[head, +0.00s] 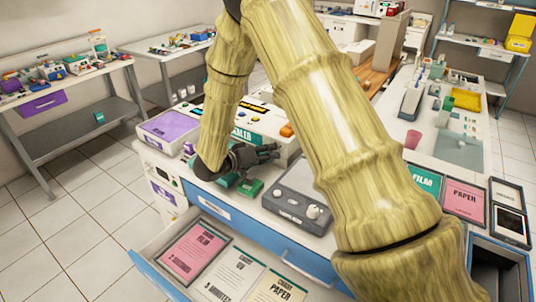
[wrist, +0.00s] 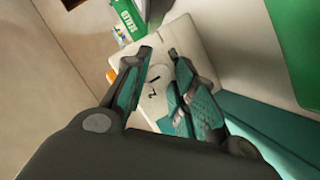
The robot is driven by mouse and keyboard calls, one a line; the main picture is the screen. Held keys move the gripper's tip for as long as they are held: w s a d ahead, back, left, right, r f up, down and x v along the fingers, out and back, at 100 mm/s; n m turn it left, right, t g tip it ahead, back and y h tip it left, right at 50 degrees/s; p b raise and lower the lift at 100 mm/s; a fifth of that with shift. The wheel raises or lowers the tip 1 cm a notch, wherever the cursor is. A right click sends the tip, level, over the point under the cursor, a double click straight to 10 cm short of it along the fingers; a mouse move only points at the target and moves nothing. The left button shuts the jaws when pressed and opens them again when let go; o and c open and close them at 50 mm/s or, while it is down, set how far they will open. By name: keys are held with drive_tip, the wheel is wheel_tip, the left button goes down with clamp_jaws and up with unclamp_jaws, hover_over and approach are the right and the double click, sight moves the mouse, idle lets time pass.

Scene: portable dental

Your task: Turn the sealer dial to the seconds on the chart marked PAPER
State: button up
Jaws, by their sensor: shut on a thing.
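The sealer (head: 268,121) is a pale box on the counter with a green label and an orange knob or button on top. My gripper (head: 274,151) reaches its front side, low above the counter. In the wrist view my gripper (wrist: 160,50) has its two fingers around a pale round dial (wrist: 154,78) with a dark mark, shut on it. The dial's setting is too small to read.
A grey device with a knob (head: 312,211) stands right of my gripper. A purple-topped box (head: 170,126) stands left.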

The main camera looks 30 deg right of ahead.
drive_tip(key=shift+m, duration=0.3)
drive_tip(key=m+t+y, duration=0.1)
drive_tip(key=m, duration=0.1)
drive_tip(key=shift+s+m+t+p, duration=0.1)
drive_tip(key=shift+m+t+p, duration=0.2)
drive_tip(key=shift+t, duration=0.1)
drive_tip(key=shift+s+d+m+t+y+b, duration=0.1)
drive_tip(key=shift+m+t+y+b, duration=0.65)
drive_tip(key=shift+m, duration=0.65)
drive_tip(key=shift+r, duration=0.1)
drive_tip(key=o, duration=1)
drive_tip(key=v, duration=1.2)
drive_tip(key=shift+s, duration=0.1)
